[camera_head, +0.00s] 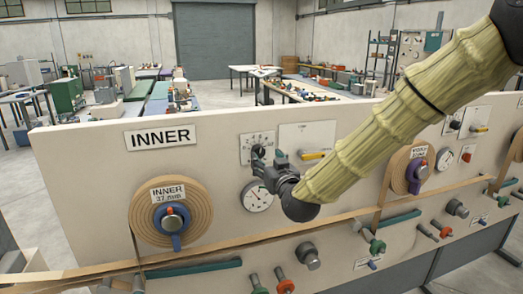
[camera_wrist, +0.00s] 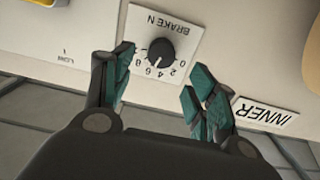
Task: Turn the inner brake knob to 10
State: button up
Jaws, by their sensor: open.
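The inner brake knob (camera_wrist: 161,51) is a round black knob on a white plate marked BRAKE N (camera_wrist: 178,33). In the wrist view the plate appears upside down, with numbers around the knob. A small light mark shows on the knob, but I cannot tell its exact reading. In the head view the plate (camera_head: 249,141) is on the panel right of the INNER sign, with the knob partly covered by my gripper (camera_head: 262,165). In the wrist view my gripper (camera_wrist: 161,60) is open, its teal-padded fingers on either side of the knob with gaps visible.
The INNER sign (camera_head: 160,136) is left of the brake plate, above the inner tape roll (camera_head: 143,214). A round gauge (camera_head: 257,197) lies below the plate. A white plate with a yellow lever (camera_head: 312,154) is close on the right. Tape runs across the panel below.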

aim_at(260, 152)
jog(key=shift+p+x, duration=1.1)
jog(key=shift+x, duration=2)
jog(key=c, duration=1)
